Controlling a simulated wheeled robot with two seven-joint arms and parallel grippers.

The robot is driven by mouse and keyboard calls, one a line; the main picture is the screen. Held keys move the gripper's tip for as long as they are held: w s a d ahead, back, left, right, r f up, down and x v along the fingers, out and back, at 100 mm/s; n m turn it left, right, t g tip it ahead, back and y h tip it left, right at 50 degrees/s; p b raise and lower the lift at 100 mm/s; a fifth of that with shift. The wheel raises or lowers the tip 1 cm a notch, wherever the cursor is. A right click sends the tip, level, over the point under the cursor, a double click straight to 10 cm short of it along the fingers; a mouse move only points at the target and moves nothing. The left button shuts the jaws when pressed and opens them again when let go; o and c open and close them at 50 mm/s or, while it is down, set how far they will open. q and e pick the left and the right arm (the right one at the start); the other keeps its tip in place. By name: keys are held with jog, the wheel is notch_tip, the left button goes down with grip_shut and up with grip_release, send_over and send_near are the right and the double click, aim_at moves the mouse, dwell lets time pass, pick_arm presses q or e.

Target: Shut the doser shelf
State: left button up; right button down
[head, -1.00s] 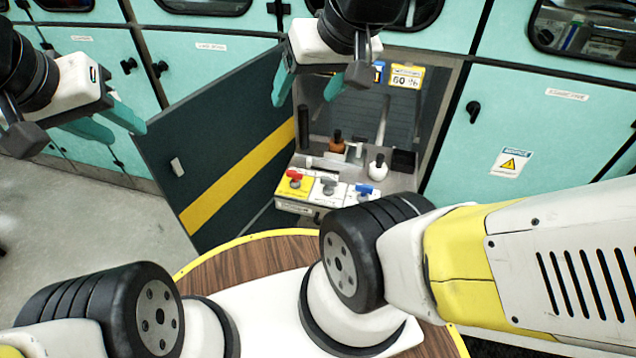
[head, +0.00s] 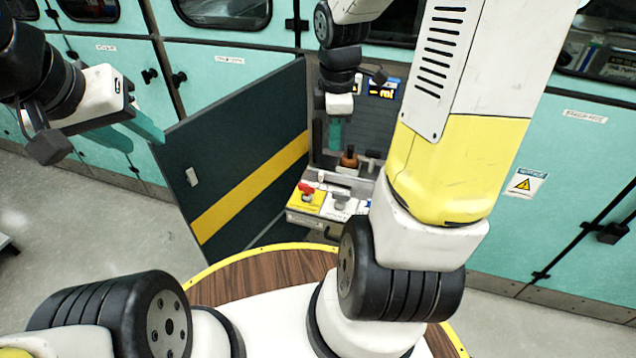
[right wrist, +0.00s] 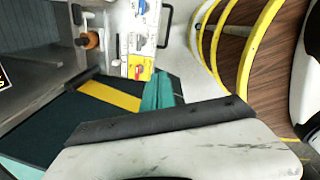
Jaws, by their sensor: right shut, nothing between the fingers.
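The doser shelf (head: 305,222) stands pulled out of an open cabinet. It carries a red valve (head: 306,190) on a yellow plate, a grey valve beside it and a brown-capped bottle (head: 349,160). My right arm hides its right part. In the right wrist view, the shelf (right wrist: 108,52) shows at the top with a black handle (right wrist: 167,30) on its front. My right gripper (head: 335,138) is shut and empty by the cabinet opening; its teal fingers (right wrist: 158,92) appear close to the shelf's red-valve corner, contact unclear. My left gripper (head: 140,145) is open and empty, left of the door.
The dark cabinet door (head: 235,130) with a yellow stripe stands open left of the shelf. Teal cabinets (head: 545,160) line the wall. My round wood-topped base (head: 270,275) is in front of the shelf.

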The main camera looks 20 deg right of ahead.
notch_tip(320, 180, down, 12)
jog(key=w+d+r+n+g, duration=0.1)
jog(key=w+d+n+g, duration=0.1)
jog(key=n, duration=0.5)
jog(key=n+g+y, duration=0.2)
jog(key=n, duration=0.4)
send_over(334, 216)
jog(key=s+a, duration=0.1)
jog(key=s, duration=0.1)
notch_tip(334, 216, down, 10)
jog(key=shift+n, duration=0.3)
notch_tip(334, 216, down, 10)
jog(key=shift+s+a+r, duration=0.15)
jog(key=shift+r, duration=0.1)
jog(key=shift+w+d, duration=0.2)
jog(key=shift+w, duration=0.05)
jog(key=shift+w, duration=0.1)
